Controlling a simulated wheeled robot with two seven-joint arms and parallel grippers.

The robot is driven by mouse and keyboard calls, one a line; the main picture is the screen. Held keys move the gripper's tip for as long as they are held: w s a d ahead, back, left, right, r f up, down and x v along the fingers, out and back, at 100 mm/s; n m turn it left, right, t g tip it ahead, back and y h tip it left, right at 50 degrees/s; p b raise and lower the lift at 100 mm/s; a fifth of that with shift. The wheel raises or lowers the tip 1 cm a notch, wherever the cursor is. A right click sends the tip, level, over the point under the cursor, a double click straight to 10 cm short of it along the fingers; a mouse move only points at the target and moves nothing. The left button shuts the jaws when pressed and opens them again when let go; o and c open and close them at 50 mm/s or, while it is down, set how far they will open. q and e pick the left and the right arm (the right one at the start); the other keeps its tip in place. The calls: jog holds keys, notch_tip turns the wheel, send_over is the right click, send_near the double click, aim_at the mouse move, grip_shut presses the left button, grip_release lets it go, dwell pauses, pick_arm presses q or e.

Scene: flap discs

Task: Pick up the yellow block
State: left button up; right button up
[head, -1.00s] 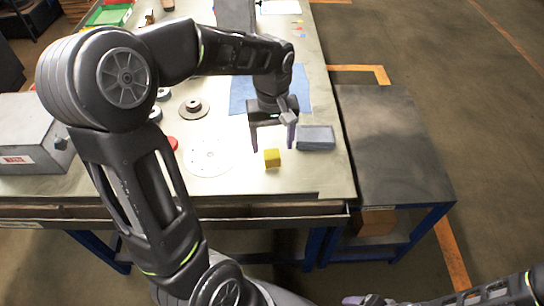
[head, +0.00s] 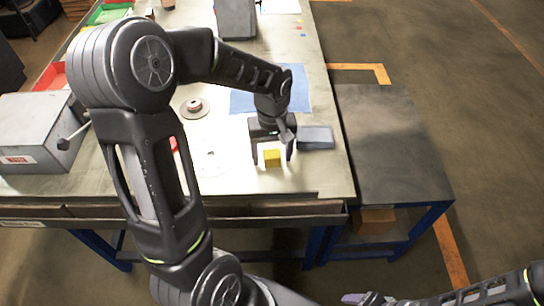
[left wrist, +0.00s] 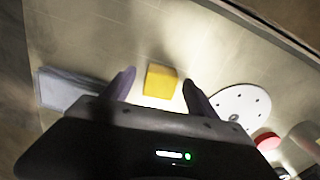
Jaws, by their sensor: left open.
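The yellow block (head: 272,158) stands on the table near its front edge. In the left wrist view the yellow block (left wrist: 160,81) shows between and just beyond the two fingertips. My left gripper (head: 272,159) is open above and around the block in the head view, with a finger on each side. In the left wrist view my left gripper (left wrist: 158,82) shows its two fingers apart, with nothing held. Part of my right arm shows at the bottom right of the head view, and whether its gripper is open or shut is unclear.
A grey-blue block (head: 316,137) lies close to the right of the gripper. A white disc (head: 210,163) with holes lies to the left, and a dark flap disc (head: 194,107) lies behind it. A grey metal box (head: 38,130) stands at the left. A lower dark side table (head: 395,150) stands at the right.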

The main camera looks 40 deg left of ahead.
pick_arm(q)
jog(key=shift+c, duration=0.2)
jog(key=c, duration=1.4)
